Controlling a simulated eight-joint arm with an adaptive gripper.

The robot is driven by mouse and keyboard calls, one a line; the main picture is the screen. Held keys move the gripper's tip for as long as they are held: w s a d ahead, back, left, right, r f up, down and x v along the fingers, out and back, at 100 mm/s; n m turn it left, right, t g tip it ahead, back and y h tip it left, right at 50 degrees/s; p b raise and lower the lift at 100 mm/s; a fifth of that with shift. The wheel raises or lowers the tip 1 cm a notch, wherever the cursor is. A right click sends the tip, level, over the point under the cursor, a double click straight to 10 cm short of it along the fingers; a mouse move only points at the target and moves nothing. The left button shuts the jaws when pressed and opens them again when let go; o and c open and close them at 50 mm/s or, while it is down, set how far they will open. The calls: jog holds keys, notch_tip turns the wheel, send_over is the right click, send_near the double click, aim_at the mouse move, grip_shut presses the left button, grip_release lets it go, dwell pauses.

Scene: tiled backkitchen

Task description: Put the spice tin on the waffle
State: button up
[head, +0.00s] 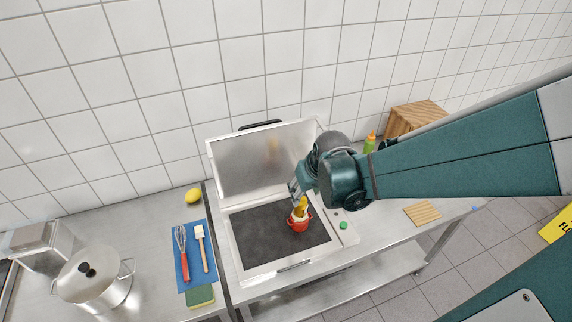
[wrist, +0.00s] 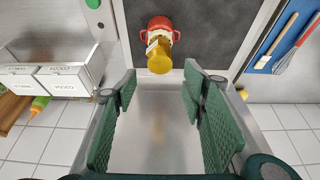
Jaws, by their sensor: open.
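A yellow cylinder (head: 301,207), which looks like the spice tin, stands over a small red two-handled pot (head: 298,226) on the dark griddle plate. In the wrist view, the tin (wrist: 159,60) shows in front of the red pot (wrist: 160,24), with a cream-coloured piece (wrist: 152,36) between them. I cannot tell whether that piece is the waffle. My gripper (wrist: 160,85) is open and empty. Its green fingers are spread on either side of the line to the tin, which shows just beyond the fingertips. In the head view, my gripper (head: 294,190) is just above and beside the tin.
The raised metal lid (head: 245,165) stands behind the griddle plate (head: 255,235). A tan ridged square (head: 422,213) lies on the counter at right. At left are a lemon (head: 193,195), a blue mat (head: 185,262) with a whisk and brush, and a steel pot (head: 95,280).

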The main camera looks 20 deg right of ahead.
jog(key=shift+v, duration=1.15)
jog(key=shift+r, duration=0.1)
jog(key=s+a+r+t, duration=0.1)
jog(key=s+a+r, duration=0.2)
jog(key=s+r, duration=0.2)
jog(key=s+a+r+t, duration=0.1)
jog(key=s+a+r, duration=0.3)
jog(key=s+r, duration=0.2)
notch_tip(320, 180, up, 3)
jog(key=shift+f+t, duration=0.1)
jog(key=shift+t, duration=0.3)
